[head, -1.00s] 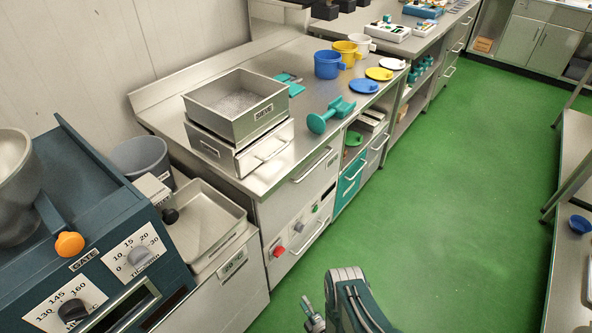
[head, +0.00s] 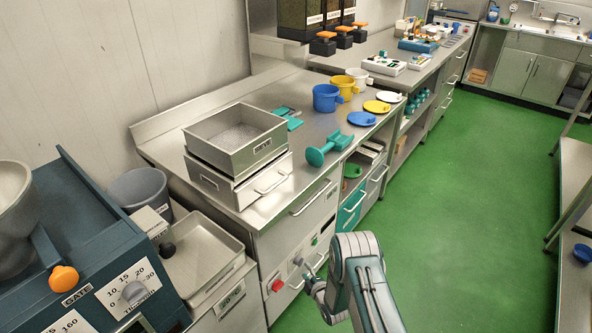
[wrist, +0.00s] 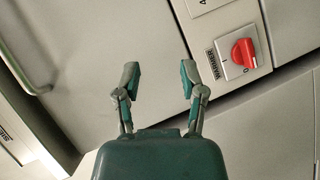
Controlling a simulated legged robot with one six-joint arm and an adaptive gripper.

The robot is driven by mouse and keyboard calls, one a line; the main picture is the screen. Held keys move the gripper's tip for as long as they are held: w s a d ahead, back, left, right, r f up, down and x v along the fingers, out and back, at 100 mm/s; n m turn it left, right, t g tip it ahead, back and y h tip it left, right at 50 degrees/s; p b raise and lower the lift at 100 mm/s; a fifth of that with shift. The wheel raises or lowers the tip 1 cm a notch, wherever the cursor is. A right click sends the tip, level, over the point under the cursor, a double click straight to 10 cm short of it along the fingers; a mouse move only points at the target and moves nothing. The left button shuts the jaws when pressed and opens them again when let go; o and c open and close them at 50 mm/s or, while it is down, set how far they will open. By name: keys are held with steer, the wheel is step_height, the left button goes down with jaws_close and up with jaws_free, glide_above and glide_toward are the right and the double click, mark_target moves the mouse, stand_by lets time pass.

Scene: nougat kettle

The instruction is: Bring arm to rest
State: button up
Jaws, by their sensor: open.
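My gripper shows in the wrist view (wrist: 158,80) with its two fingers spread apart and nothing between them. It is in front of the grey cabinet front, and the red rotary switch (wrist: 243,52) is to the right of the fingers, apart from them. In the head view my arm rises from the bottom edge, right of the cabinet with the red knob (head: 277,285). The gripper end points left towards the cabinet front, and its fingertips are hard to make out there.
A steel counter (head: 255,205) carries a sieve box (head: 235,140), a teal scoop (head: 328,149), and blue (head: 326,98) and yellow cups. A blue machine (head: 100,245) stands at left. The green floor (head: 460,220) is clear to the right; another bench (head: 575,190) stands at the right edge.

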steer(key=w+d+r+m+g+h, duration=0.1)
steer(key=w+d+r+m, duration=0.1)
steer(key=r, duration=0.8)
steer(key=w+d+r+m+h, duration=0.1)
steer(key=d+r+m+h, duration=0.15)
steer(key=r, duration=0.65)
steer(key=w+d+r+m+g+h, duration=0.1)
steer(key=w+r+m, duration=0.15)
steer(key=r, duration=0.75)
steer(key=s+d+r+m+g+h, duration=0.1)
steer(key=s+d+r+m, duration=0.1)
steer(key=s+r, duration=0.5)
steer(key=s+d+r+m+g, duration=0.1)
steer(key=s+d+r+m, duration=0.15)
steer(key=s+r, duration=0.4)
steer(key=s+r+m+g, duration=0.2)
steer(key=s+r+m, duration=0.2)
steer(key=s, duration=1)
steer(key=s+d+r+m+g, duration=0.1)
steer(key=s+r+m, duration=0.3)
steer(key=s, duration=0.9)
steer(key=shift+s+r+g, duration=0.4)
steer(key=shift+r+g, duration=0.1)
steer(key=shift+r, duration=0.15)
